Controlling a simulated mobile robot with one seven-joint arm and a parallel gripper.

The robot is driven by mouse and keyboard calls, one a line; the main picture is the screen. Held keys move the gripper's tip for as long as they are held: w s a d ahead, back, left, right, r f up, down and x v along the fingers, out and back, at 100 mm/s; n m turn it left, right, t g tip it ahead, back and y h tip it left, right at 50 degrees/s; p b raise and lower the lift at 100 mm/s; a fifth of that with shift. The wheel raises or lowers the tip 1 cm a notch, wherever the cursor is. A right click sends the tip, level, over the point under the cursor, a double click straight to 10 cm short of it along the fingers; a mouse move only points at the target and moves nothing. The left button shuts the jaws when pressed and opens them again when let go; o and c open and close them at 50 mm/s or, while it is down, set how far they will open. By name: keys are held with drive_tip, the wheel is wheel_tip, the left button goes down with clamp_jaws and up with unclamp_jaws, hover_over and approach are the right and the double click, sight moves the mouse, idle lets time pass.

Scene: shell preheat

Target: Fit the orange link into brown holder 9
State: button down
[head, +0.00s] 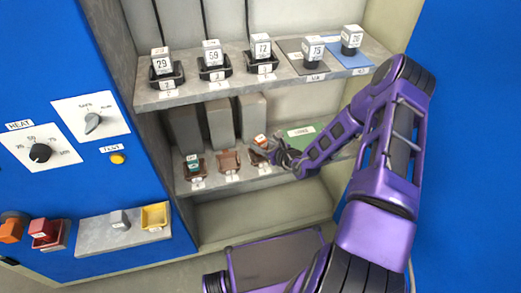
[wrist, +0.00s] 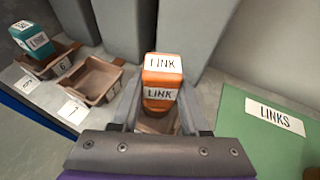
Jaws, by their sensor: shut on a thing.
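The orange link (wrist: 161,82) stands between my gripper's fingers, with "LINK" labels on its top and front. In the head view the orange link (head: 260,141) is small, at the right of the row on the lower shelf. My gripper (wrist: 160,112) is shut on it. A brown holder (wrist: 153,124) shows just below the link, between the fingers; in the head view this holder (head: 256,158) is partly covered. I cannot tell whether the link is seated in it or just above it. Its number is hidden in the wrist view and too small to read in the head view.
An empty brown holder (wrist: 92,80) is left of my gripper. Farther left, a teal link (wrist: 35,40) stands in another brown holder (wrist: 48,66). Grey upright blocks (wrist: 128,30) stand close behind. A green pad (wrist: 262,125) labelled "LINKS" lies to the right. The upper shelf (head: 200,95) overhangs.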

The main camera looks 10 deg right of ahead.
drive_tip(key=shift+f, duration=0.95)
drive_tip(key=shift+f, duration=0.3)
drive_tip(key=shift+c, duration=2)
unclamp_jaws()
drive_tip(key=shift+r, duration=0.25)
drive_tip(key=p+v, duration=0.1)
drive_tip(key=v, duration=1.1)
drive_tip(key=shift+p, duration=0.35)
